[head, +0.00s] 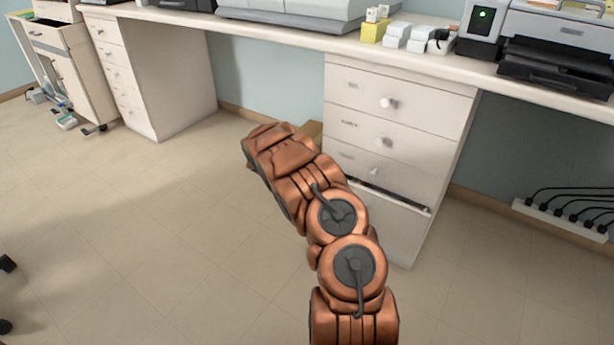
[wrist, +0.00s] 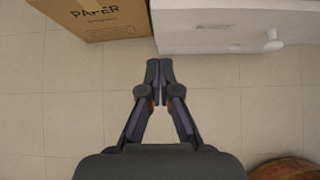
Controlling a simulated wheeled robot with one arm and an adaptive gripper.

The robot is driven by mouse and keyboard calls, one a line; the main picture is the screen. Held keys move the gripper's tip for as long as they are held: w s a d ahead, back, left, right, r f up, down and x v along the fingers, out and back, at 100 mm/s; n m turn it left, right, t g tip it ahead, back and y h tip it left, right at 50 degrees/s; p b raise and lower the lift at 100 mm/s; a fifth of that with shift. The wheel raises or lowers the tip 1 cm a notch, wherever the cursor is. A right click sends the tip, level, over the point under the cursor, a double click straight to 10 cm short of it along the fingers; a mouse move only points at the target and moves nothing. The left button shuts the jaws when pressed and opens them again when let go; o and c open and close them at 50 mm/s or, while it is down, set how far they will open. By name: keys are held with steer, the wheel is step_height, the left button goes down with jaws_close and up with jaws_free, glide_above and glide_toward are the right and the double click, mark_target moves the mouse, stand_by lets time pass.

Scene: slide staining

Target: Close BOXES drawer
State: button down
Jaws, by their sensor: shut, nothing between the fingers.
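A white drawer unit (head: 455,125) stands under the counter in the head view. One low drawer (head: 405,200) is partly out, with a dark gap along its top edge. My arm covers its left part. The labels are too small to read, so I cannot tell which drawer is BOXES. In the wrist view a white drawer front (wrist: 225,38) with a round knob (wrist: 273,40) and a blurred label fills the upper right. My gripper (wrist: 159,66) is shut and empty, its tips close to the lower left corner of that front; contact is unclear. The head view hides the gripper.
A cardboard box marked PAPER (wrist: 95,18) stands left of the drawer front on the tiled floor. Another drawer unit (head: 120,75) stands at the left. The floor between (head: 190,190) is clear.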

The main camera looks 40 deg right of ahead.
steer(key=shift+p+v, duration=0.35)
steer(key=shift+v, duration=1.55)
steer(key=s+d+f+n+g+h+b, duration=0.25)
steer(key=s+f+g+b, duration=0.25)
steer(key=s+f, duration=0.5)
steer(key=n+g+h+b, duration=0.4)
steer(key=n+g+b, duration=0.3)
steer(key=b, duration=0.4)
glide_toward(400, 206)
steer(key=shift+m, duration=0.25)
steer(key=s+d, duration=0.3)
steer(key=s, duration=0.1)
steer(key=shift+s+d, duration=0.1)
steer(key=shift+d, duration=0.25)
steer(key=shift+d+r+b, duration=0.2)
steer(key=shift+d+b, duration=0.15)
steer(key=shift+d, duration=0.35)
steer(key=shift+w+d, duration=0.1)
steer(key=shift+w, duration=0.2)
